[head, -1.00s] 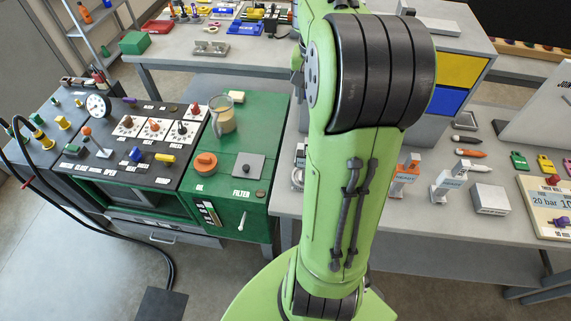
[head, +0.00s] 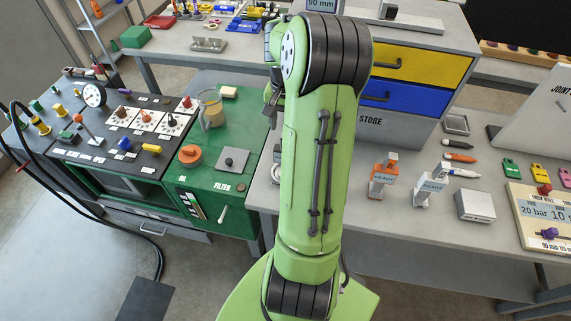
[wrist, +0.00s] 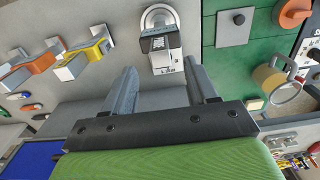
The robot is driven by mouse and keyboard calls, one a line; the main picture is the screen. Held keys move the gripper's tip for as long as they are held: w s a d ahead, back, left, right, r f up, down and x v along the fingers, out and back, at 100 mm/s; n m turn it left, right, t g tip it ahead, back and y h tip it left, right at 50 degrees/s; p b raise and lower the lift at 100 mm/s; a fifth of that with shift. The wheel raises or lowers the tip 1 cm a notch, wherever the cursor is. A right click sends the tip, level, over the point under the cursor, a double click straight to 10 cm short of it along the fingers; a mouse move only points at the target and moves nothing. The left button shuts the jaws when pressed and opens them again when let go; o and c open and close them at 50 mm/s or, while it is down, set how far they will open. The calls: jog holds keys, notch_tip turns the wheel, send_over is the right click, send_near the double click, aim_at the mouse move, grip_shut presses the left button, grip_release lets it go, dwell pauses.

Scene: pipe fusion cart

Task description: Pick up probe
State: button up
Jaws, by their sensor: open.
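In the wrist view my gripper (wrist: 160,80) is open and empty, its two grey fingers spread apart. Just ahead of the gap stands a grey device (wrist: 163,45) with a dark labelled face and a round metal ring behind it, apparently the probe; I cannot read its label to be sure. It looks apart from both fingers. In the head view my arm hides most of this spot and the gripper itself. A yellow tool (wrist: 97,47) and an orange tool (wrist: 40,62) stand to its left in the wrist view; the orange one also shows in the head view (head: 383,178).
A grey tool (head: 430,186) and a grey block (head: 475,205) stand on the bench. The green machine (head: 245,135) with a jug (head: 212,108) is at the left. A drawer cabinet (head: 415,70) stands behind. Markers (head: 459,157) lie near the right.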

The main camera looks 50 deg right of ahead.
notch_tip(320, 180, down, 4)
jog(key=shift+a+f, duration=0.15)
jog(key=shift+f, duration=0.55)
grip_shut()
